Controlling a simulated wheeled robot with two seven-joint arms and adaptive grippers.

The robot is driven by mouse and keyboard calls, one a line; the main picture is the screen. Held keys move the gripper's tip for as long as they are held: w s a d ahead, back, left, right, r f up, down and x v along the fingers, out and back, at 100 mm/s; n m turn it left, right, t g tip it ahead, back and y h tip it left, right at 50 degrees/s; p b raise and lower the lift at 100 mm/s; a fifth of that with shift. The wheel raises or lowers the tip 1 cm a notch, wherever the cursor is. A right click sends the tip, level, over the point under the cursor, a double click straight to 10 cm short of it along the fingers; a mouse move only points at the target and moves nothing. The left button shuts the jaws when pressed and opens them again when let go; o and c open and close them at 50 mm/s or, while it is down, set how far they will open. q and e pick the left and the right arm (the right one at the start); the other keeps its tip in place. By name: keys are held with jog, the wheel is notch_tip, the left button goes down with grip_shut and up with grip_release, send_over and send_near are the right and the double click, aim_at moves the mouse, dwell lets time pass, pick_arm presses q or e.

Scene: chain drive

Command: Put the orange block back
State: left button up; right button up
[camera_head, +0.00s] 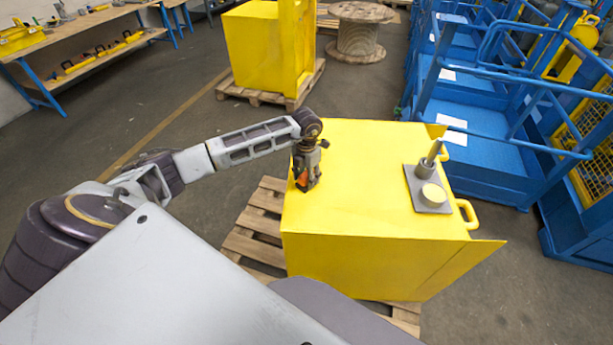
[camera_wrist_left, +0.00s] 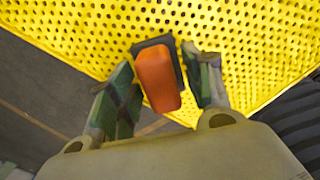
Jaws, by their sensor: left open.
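The orange block (camera_head: 301,180) is on the near-left part of the yellow box's top (camera_head: 365,165). In the left wrist view the orange block (camera_wrist_left: 157,80) has a dark piece against its far end and side. My left gripper (camera_head: 306,186) points down over the block. In the left wrist view its two fingers (camera_wrist_left: 164,70) are spread, one on each side of the block, with a visible gap on each side. The block's lower contact is partly hidden by the gripper in the head view. My right gripper is not in view.
A grey plate (camera_head: 414,200) with an upright post and a yellow round knob stands on the box's right side. The box rests on a wooden pallet (camera_head: 243,243). Blue railed platforms (camera_head: 491,140) stand at the right. The box top's middle is clear.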

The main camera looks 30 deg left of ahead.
pick_arm(q)
jog(key=shift+r, duration=0.15)
jog(key=shift+r, duration=0.15)
notch_tip(320, 180, up, 10)
jog(key=shift+f+b, duration=0.1)
jog(key=shift+b, duration=0.9)
jog(key=shift+r, duration=0.95)
